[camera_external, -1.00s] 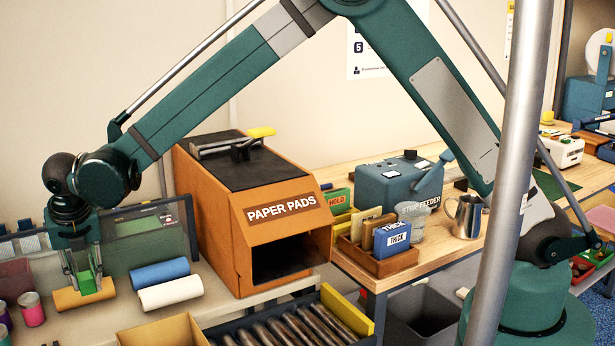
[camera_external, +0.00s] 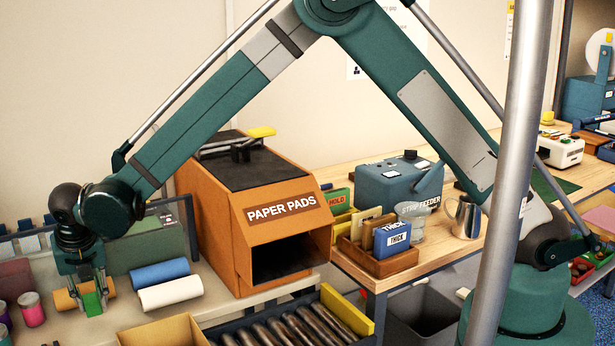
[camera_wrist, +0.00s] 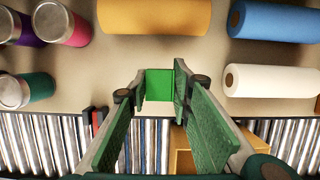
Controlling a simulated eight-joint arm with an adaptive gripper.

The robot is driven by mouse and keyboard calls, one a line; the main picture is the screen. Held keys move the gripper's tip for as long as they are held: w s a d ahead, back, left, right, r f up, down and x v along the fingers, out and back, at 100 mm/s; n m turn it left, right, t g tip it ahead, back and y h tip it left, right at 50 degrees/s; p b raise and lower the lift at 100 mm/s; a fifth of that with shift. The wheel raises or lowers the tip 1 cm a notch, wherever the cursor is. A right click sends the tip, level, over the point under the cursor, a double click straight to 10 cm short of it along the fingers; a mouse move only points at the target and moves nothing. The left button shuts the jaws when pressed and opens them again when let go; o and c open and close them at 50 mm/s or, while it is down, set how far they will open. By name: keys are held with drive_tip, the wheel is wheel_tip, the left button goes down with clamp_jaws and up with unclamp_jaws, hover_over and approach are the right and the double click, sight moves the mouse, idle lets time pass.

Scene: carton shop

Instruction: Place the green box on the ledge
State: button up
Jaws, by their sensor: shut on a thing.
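The green box (camera_external: 92,303) is a small bright green block at the lower left of the external view. My gripper (camera_external: 92,300) points down and is shut on it. In the wrist view the green box (camera_wrist: 159,84) sits between the tips of my gripper's green-padded fingers (camera_wrist: 161,88). The box is in front of the orange roll, near the front of the pale worktop (camera_external: 50,325). I cannot tell whether its underside touches anything. No surface is clearly marked as the ledge.
Orange (camera_external: 68,297), blue (camera_external: 160,273) and white (camera_external: 170,292) rolls lie on the worktop. Coloured cans (camera_external: 31,310) stand left. The orange PAPER PADS machine (camera_external: 215,215), a cardboard box (camera_external: 165,330) and a roller conveyor (camera_external: 290,328) are to the right.

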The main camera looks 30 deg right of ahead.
sight(94, 311)
drive_tip(key=shift+f, duration=0.15)
drive_tip(key=shift+f, duration=1.75)
drive_tip(key=shift+f+b, duration=0.15)
drive_tip(key=shift+b, duration=0.15)
drive_tip(key=o, duration=0.9)
drive_tip(key=shift+c, duration=0.2)
drive_tip(key=p+v, duration=0.1)
drive_tip(key=v, duration=1.1)
